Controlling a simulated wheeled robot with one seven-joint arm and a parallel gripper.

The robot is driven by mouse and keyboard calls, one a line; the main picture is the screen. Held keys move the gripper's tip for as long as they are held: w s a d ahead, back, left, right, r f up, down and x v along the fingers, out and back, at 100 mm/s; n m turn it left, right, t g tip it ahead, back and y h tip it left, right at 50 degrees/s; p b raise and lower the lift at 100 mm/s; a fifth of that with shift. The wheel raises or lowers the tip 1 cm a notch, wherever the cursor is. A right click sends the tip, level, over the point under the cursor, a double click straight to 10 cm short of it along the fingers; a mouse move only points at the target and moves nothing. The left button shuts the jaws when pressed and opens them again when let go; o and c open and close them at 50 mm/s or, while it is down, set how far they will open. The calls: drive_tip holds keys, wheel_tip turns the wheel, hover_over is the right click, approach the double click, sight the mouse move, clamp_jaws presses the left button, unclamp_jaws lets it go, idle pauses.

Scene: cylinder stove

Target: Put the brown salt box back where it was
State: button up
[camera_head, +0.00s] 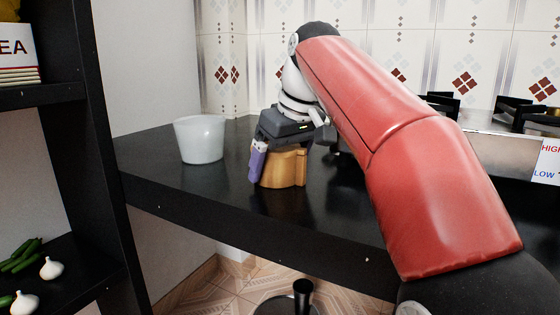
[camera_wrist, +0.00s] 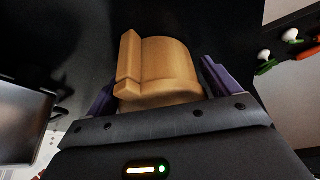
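The brown salt box (camera_head: 284,167) is a light wooden, rounded box at the middle of the black counter (camera_head: 215,188). Its lower end is at or just above the counter top; I cannot tell which. My gripper (camera_head: 272,162) comes down over it from above, with one purple finger showing at its left side. The gripper body hides the box's near end.
A white cup (camera_head: 200,140) stands on the counter to the left. A stove (camera_head: 500,145) with black burner grates is at the right, partly behind my red arm. A dark shelf (camera_head: 95,120) rises at the far left, with garlic and green vegetables low on it. Counter between cup and box is clear.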

drive_tip(key=shift+o, duration=1)
drive_tip(key=shift+r, duration=0.5)
drive_tip(key=p+v, duration=0.5)
drive_tip(key=v, duration=0.6)
drive_tip(key=shift+r, duration=0.2)
drive_tip(key=shift+s, duration=0.1)
